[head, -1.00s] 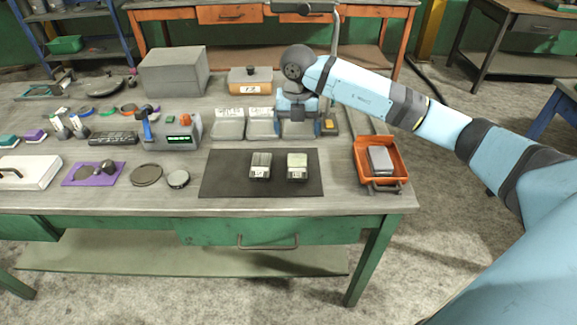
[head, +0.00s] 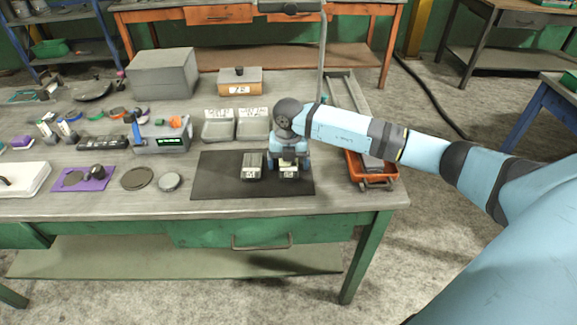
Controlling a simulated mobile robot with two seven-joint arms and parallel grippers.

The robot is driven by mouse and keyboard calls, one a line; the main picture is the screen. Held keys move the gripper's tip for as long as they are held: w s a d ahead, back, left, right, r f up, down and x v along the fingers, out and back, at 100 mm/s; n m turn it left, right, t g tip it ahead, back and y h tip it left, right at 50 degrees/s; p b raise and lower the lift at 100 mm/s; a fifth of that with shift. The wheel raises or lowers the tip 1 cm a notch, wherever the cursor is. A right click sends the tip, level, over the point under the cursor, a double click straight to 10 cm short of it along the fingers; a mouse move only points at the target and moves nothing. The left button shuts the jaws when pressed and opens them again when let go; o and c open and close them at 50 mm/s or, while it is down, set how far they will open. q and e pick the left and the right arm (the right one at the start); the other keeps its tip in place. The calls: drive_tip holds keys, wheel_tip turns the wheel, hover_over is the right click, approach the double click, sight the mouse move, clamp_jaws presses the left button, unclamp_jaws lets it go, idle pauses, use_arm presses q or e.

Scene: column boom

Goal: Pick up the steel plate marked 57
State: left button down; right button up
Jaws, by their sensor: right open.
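Two small steel plates lie side by side on a dark mat (head: 222,178), each with a pale label on its front. The labels are too small to read surely, so I cannot tell which is marked 57. My right gripper (head: 289,165) points down over the right plate (head: 289,173). It is open, with a finger showing on either side of that plate, and it hides the plate's back part. I cannot tell whether the fingers touch it. The left plate (head: 251,170) stands free just left of the gripper. My left gripper is not in view.
An orange tray (head: 372,182) with a grey block stands right of the mat, partly behind my right arm. Open grey bins (head: 218,128) stand behind the mat. A grey device (head: 165,138) and round discs (head: 137,179) are to the left. The mat's left part is clear.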

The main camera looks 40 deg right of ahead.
drive_tip(key=c, duration=1.4)
drive_tip(key=shift+c, duration=0.2)
drive_tip(key=shift+r, duration=0.15)
